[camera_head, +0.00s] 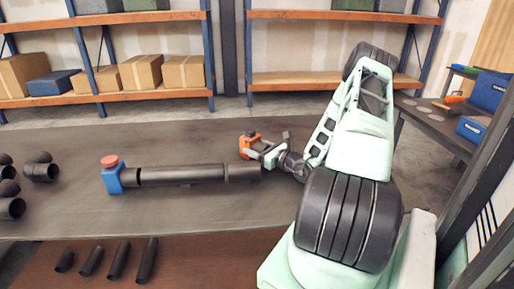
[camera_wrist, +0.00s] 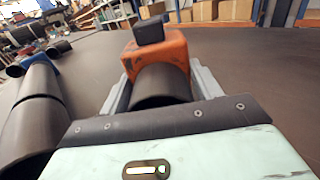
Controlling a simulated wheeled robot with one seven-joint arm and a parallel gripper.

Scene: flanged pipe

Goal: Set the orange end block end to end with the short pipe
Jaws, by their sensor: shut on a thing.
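The orange end block (camera_head: 250,143) is held at the tip of my gripper (camera_head: 264,151), above or at the table just behind the right end of the pipe. In the wrist view the orange end block (camera_wrist: 158,55) has a dark knob on top and a dark round stub facing my gripper. The gripper's grey fingers (camera_wrist: 163,88) are shut on it, one on each side. The short pipe (camera_head: 243,173) is the dark right-hand section of a line lying on the table. In the wrist view the dark pipe line (camera_wrist: 35,110) runs along the left, apart from the block.
A blue block (camera_head: 112,179) with a red cap closes the line's left end, next to a longer dark pipe (camera_head: 180,175). Loose dark fittings (camera_head: 40,170) lie at the table's left. Several short pipes (camera_head: 118,261) lie on a lower surface in front. The table (camera_head: 200,215) is otherwise clear.

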